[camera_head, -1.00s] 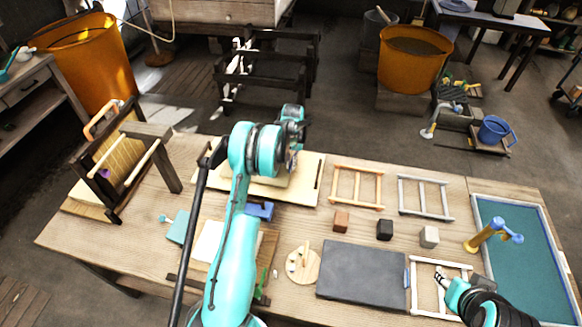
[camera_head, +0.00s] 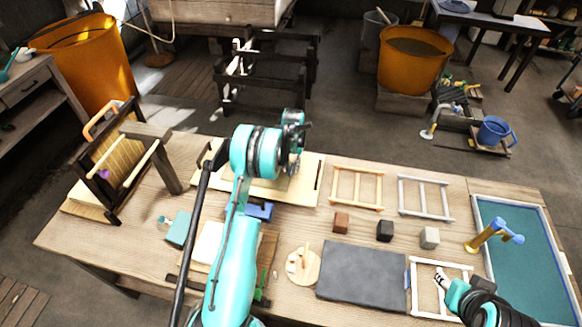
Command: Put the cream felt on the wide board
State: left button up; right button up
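A pale cream, sheet-like piece (camera_head: 209,243) lies on a brown board (camera_head: 268,250) left of my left forearm; I cannot tell whether it is the cream felt. A broad pale board (camera_head: 309,183) lies behind, with a raised cream layer on it partly hidden by my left wrist. My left gripper (camera_head: 293,163) is over this board, pointing down; its fingertips are too small and covered to show whether they are open or hold anything. My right gripper (camera_head: 442,279) is low over a white frame (camera_head: 415,291) at the front right; its finger state is unclear.
A dark slab (camera_head: 360,274) and a round wooden piece (camera_head: 303,266) lie at the front. Small blocks (camera_head: 385,231) and two ladder-like frames (camera_head: 357,187) lie behind. A wooden press (camera_head: 120,165) stands left; a teal-bottomed tray (camera_head: 520,245) with a gold tap (camera_head: 490,235) is right.

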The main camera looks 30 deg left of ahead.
pick_arm(q)
notch_tip(320, 180, up, 12)
jog(key=p, duration=0.2)
jog(key=s+d+r+m+t, duration=0.1)
jog(key=s+d+r+t, duration=0.1)
jog(key=s+d+r, duration=0.5)
jog(key=s+d+r+m+t, duration=0.1)
jog(key=s+d+r, duration=0.35)
jog(key=r, duration=0.55)
jog(key=s+d+t, duration=0.2)
jog(key=s+d, duration=0.3)
jog(key=s, duration=0.4)
jog(key=s+d+m+t, duration=0.1)
jog(key=s+d, duration=0.4)
jog(key=s, duration=0.5)
jog(key=shift+d+f+m+t, duration=0.15)
jog(key=shift+f+m+t, duration=0.15)
jog(key=shift+f+t, duration=0.25)
notch_tip(320, 180, down, 9)
jog(key=b, duration=1)
jog(key=shift+f, duration=0.2)
